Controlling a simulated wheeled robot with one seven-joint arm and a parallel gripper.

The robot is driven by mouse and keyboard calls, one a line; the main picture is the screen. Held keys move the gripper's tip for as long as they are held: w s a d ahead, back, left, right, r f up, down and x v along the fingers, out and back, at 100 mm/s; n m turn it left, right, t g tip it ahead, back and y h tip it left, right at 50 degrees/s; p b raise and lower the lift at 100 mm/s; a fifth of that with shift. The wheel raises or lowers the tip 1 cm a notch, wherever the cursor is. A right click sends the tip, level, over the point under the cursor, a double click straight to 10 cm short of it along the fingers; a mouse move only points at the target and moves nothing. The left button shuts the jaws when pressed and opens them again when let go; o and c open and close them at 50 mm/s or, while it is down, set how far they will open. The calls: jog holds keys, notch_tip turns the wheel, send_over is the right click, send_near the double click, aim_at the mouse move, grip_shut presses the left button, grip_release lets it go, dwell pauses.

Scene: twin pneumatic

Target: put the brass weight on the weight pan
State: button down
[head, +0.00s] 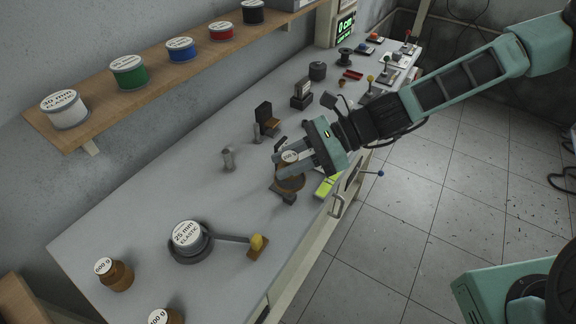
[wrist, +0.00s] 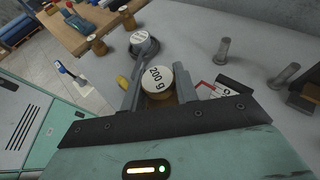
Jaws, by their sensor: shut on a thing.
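A brass weight labelled 200 g (head: 291,184) is between the fingers of my gripper (head: 279,167), over the bench in the head view. My gripper is shut on it. In the wrist view its white top (wrist: 158,77) faces the camera, with one finger on either side. I cannot tell whether its base touches anything. A dark flat part (head: 286,197) shows just below it, mostly hidden. I cannot tell for sure which thing is the weight pan.
Two other brass weights (head: 116,277) (head: 166,317) stand at the bench's near left end. A grey upright post (head: 228,158) stands left of my gripper. A wooden shelf (head: 100,127) with coloured spools runs along the wall. Bare bench (head: 150,205) lies between post and dish.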

jog(key=shift+f, duration=0.95)
jog(key=shift+f, duration=0.1)
